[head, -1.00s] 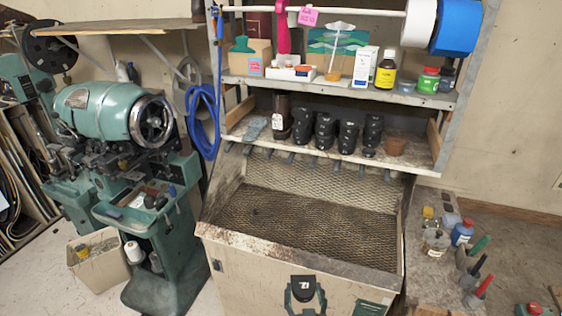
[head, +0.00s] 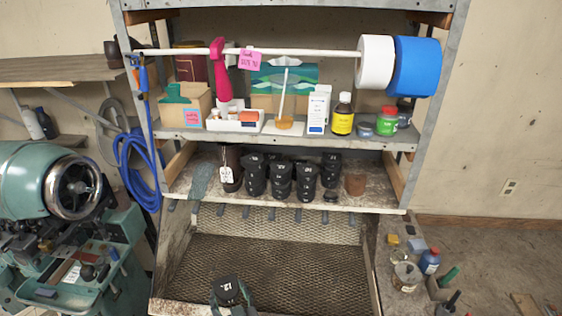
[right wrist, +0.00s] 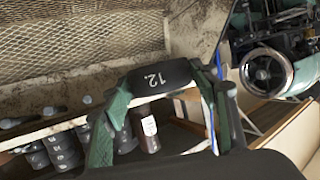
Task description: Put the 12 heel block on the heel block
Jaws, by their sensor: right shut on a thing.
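The 12 heel block (head: 227,289) is black with a white "12" on its face. My right gripper (head: 232,302) is shut on it, low in the head view, in front of the mesh tray. In the right wrist view the 12 heel block (right wrist: 160,76) sits between the green fingers (right wrist: 162,100). Black heel blocks (head: 281,181) stand in several stacks on the lower shelf, beyond and above my gripper. A low, single black piece (head: 330,196) lies by the right-hand stack. I cannot tell which one is the task's heel block. My left gripper is out of view.
The lower shelf (head: 374,196) also holds a tagged dark container (head: 230,170) and a brown pot (head: 355,184). The upper shelf (head: 390,140), with bottles and boxes, hangs above the stacks. Handles stick out under the lower shelf's edge. The mesh tray (head: 280,262) is empty.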

